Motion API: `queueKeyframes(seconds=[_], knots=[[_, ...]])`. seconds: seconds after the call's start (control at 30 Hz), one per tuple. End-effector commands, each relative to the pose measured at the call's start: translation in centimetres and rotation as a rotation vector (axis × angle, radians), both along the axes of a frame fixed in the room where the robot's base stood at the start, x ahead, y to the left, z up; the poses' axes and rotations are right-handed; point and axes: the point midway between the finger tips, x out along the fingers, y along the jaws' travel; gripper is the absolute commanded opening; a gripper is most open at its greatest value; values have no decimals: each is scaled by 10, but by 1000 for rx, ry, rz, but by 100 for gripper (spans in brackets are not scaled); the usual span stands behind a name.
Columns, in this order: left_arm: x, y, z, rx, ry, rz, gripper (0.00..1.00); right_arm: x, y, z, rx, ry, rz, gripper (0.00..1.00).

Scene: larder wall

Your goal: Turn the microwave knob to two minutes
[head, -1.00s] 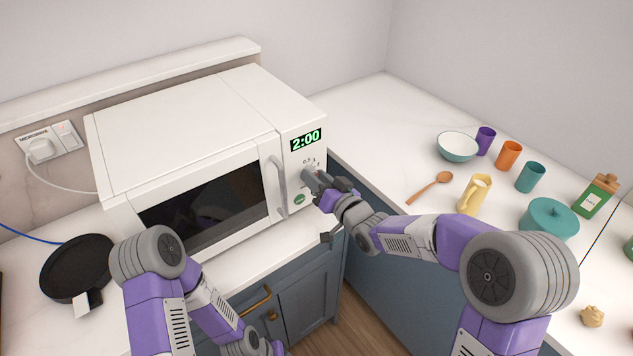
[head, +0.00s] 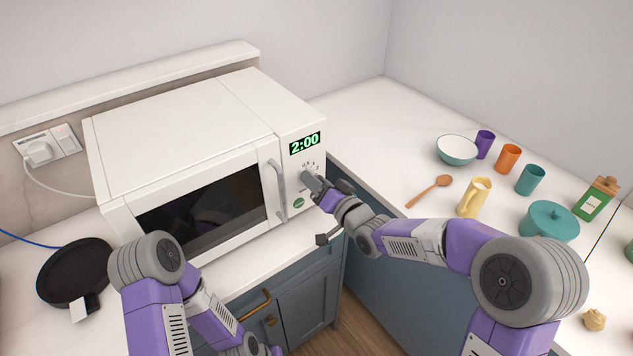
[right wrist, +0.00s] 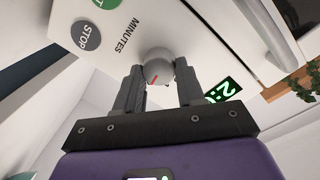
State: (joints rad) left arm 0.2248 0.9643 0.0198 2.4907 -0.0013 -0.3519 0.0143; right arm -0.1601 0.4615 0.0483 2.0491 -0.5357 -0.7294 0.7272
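The white microwave (head: 180,140) stands on the counter with its door shut. Its green display (head: 305,143) reads 2:00. The grey round knob (right wrist: 158,68) shows in the right wrist view with a red mark on its face. My right gripper (right wrist: 159,76) has one finger on each side of the knob, and both fingertips appear to touch it.
A green button (head: 299,202) sits below the knob, beside the door handle (head: 277,190). A black pan (head: 75,270) lies left. On the right counter are a bowl (head: 457,149), cups, a wooden spoon (head: 430,190), a yellow jug (head: 474,197) and a teal pot (head: 549,222).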

Motion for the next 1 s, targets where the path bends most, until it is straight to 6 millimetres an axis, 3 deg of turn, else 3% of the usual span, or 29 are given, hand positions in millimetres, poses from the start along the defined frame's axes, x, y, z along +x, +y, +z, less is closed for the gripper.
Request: queueKeyframes(seconds=[0.03, 0.17, 0.53, 1.0], knots=[[0, 0, 0, 0, 0, 0, 43, -1, 1, -2, -3, 4, 2, 44], [0, 0, 0, 0, 0, 0, 43, -1, 1, -2, -2, 3, 2, 64], [0, 0, 1, 0, 0, 0, 43, -5, -4, 0, -1, 2, -1, 64], [0, 0, 6, 0, 0, 0, 43, -58, -41, 4, -2, 3, -1, 64]])
